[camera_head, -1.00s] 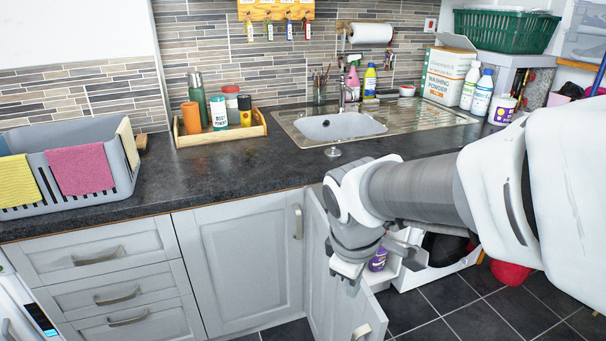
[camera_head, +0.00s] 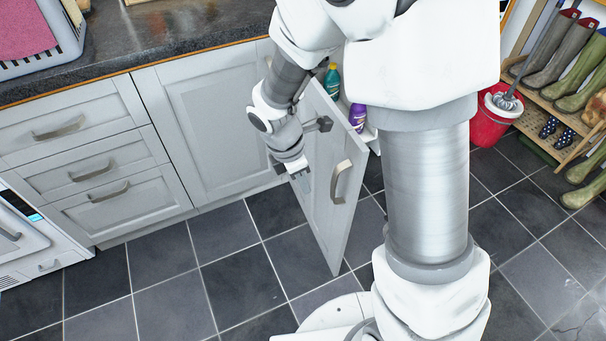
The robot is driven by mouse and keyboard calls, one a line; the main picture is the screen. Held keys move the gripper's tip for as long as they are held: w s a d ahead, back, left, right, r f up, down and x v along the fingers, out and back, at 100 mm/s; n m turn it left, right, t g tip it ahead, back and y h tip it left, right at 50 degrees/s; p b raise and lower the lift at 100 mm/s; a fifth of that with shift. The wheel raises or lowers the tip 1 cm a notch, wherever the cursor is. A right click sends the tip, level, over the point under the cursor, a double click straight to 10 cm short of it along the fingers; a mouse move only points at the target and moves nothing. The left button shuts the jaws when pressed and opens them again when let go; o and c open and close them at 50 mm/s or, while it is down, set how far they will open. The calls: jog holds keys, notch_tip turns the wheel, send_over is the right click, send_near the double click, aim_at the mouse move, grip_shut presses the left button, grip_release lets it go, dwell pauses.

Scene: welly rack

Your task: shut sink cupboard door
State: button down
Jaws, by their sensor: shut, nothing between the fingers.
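The sink cupboard door (camera_head: 326,170) is pale grey and stands open, swung out from the counter front over the floor. Its face with the curved metal handle (camera_head: 341,181) is turned to the left. My gripper (camera_head: 303,182) is shut and empty, pointing down on the left of the door, in front of its handle face. In this view the fingers overlap the door panel; I cannot tell whether they touch it. My arm hides part of the cupboard opening and the door's upper hinge side.
A green bottle (camera_head: 332,80) and a purple bottle (camera_head: 357,116) show inside the cupboard. A closed cupboard (camera_head: 213,120) and drawers (camera_head: 88,172) lie left. A red bucket (camera_head: 489,122) and the boot rack (camera_head: 552,105) stand right. Tiled floor in front is clear.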

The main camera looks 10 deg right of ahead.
jog(key=w+d+f+b, duration=0.1)
jog(key=d+f+b, duration=0.1)
jog(key=d+f, duration=0.3)
jog(key=shift+w, duration=0.15)
jog(key=shift+d+f, duration=0.1)
